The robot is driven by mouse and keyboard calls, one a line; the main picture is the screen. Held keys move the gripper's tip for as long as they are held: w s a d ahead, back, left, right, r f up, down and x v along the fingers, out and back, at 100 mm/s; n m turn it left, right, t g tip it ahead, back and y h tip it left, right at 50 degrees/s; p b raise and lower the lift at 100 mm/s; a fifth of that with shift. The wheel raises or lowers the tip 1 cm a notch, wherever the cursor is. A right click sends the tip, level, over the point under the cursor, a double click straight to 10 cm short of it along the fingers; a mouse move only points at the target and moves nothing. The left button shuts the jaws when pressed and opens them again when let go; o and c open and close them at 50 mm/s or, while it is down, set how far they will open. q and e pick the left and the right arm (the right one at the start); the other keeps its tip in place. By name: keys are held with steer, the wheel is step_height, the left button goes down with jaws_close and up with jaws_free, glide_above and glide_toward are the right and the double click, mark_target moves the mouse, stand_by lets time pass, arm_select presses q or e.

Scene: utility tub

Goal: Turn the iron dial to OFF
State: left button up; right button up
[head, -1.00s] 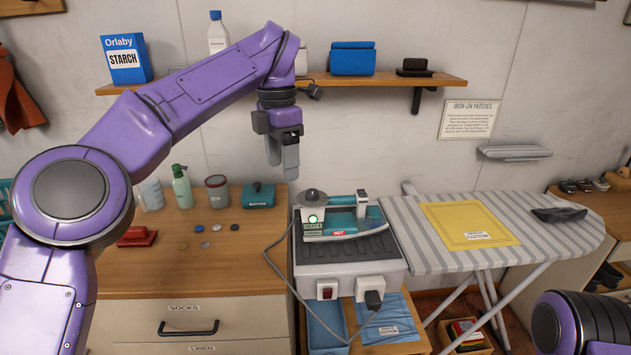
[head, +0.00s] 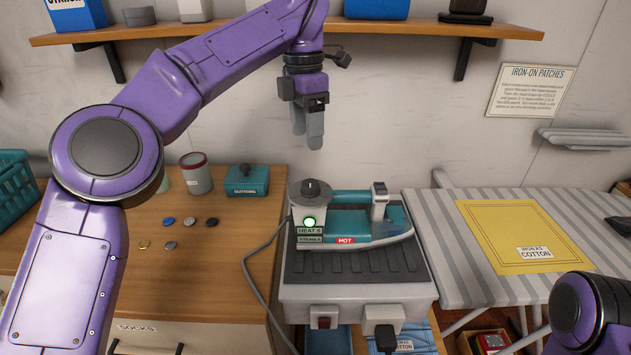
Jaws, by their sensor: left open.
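The teal and grey iron (head: 352,222) lies on a dark ribbed rest on a grey stand (head: 357,289). Its dark dial (head: 311,187) sits on top at the iron's left end. Below the dial a green light (head: 309,222) glows, with small labels that read HEAT and STEAM; a red label reads HOT. The dial's pointer setting is too small to tell. My left gripper (head: 307,132) is open and empty, fingers pointing down, in the air above the dial and apart from it. My right gripper is out of view; only part of that arm shows at lower right.
A striped ironing board (head: 450,222) with a yellow cloth (head: 522,236) stands to the right. A cord runs down the stand's left side. Buttons and a teal button box (head: 247,181) are on the wooden cabinet (head: 215,268). A shelf (head: 400,28) spans the wall behind.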

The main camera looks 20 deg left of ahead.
mark_target(309, 183)
arm_select(q)
step_height(309, 183, down, 11)
steer(key=b, duration=0.4)
steer(key=shift+d+r+b, duration=0.15)
steer(key=shift+b, duration=0.25)
steer(key=shift+f, duration=0.4)
steer(key=shift+s, duration=0.1)
steer(key=c, duration=1.1)
